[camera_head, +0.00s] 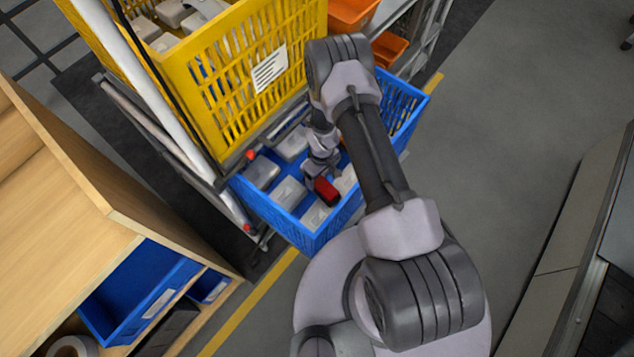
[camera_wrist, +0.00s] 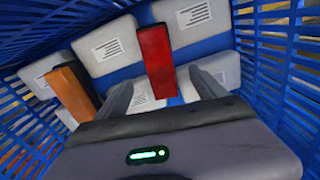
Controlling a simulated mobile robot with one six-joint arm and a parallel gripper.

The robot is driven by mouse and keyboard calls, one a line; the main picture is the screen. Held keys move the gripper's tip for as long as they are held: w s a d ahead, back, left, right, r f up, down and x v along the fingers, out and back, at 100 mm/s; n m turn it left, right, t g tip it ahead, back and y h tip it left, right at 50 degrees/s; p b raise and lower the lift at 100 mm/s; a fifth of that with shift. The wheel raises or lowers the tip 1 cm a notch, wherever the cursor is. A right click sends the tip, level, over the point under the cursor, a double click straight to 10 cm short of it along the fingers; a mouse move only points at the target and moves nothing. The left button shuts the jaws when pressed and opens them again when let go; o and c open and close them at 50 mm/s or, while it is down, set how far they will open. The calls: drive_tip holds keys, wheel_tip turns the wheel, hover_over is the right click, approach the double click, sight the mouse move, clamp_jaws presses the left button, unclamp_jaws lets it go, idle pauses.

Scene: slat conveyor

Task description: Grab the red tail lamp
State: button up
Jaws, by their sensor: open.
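The red tail lamp (camera_wrist: 157,60) stands out in the wrist view, a red block among white labelled boxes inside a blue crate (camera_wrist: 275,60). My gripper (camera_wrist: 163,92) is open, with one finger on each side of the lamp's near end. I cannot tell whether either finger touches it. In the head view the red lamp (camera_head: 326,190) shows beside my gripper (camera_head: 318,178), low in the blue crate (camera_head: 300,236). My wrist and arm hide part of the crate's inside.
White boxes (camera_wrist: 107,45) lie around the lamp, and an orange-brown block (camera_wrist: 71,93) lies to its left. The crate's walls rise close on both sides. A yellow crate (camera_head: 240,70) stands behind the blue one. A wooden shelf unit (camera_head: 60,200) is at left; open floor (camera_head: 510,130) lies at right.

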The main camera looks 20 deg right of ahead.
sight(321, 184)
drive_tip(key=f+b, duration=0.1)
drive_tip(key=f, duration=0.3)
drive_tip(key=f+b, duration=0.2)
drive_tip(key=f, duration=0.2)
drive_tip(key=shift+s+d+f, duration=0.1)
drive_tip(key=shift+s, duration=0.1)
drive_tip(key=c, duration=1.7)
